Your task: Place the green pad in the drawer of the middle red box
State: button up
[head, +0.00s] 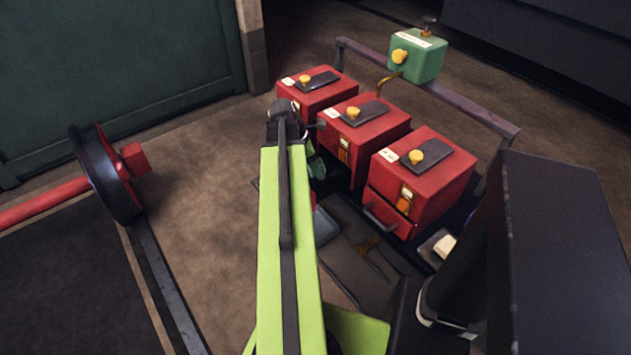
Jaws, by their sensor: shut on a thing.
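Three red boxes stand in a row on a dark bench. The middle red box (366,132) has a yellow knob on top and a small yellow label on its front. The lower left of its front is partly hidden by my arm, and I cannot clearly make out its drawer. My gripper (308,150) is in front of the middle box's left side, mostly hidden behind my yellow-green arm. It is shut on a dark green piece, which looks like the green pad (316,166), only partly seen.
The left red box (316,90) and right red box (425,175) flank the middle one. A green box (417,55) sits on a rail behind. A red-hubbed wheel (105,172) stands at left. Open brown floor (205,165) lies left of my arm.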

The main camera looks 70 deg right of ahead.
notch_tip(320, 180, down, 4)
jog(key=b, duration=0.4)
jog(key=shift+r, duration=0.3)
jog(key=shift+f, duration=0.2)
jog(key=o, duration=1.5)
jog(key=shift+r+p, duration=0.5)
jog(key=shift+p, duration=0.05)
jog(key=p+v, duration=1)
jog(key=v, duration=0.1)
jog(key=shift+w+r, duration=0.15)
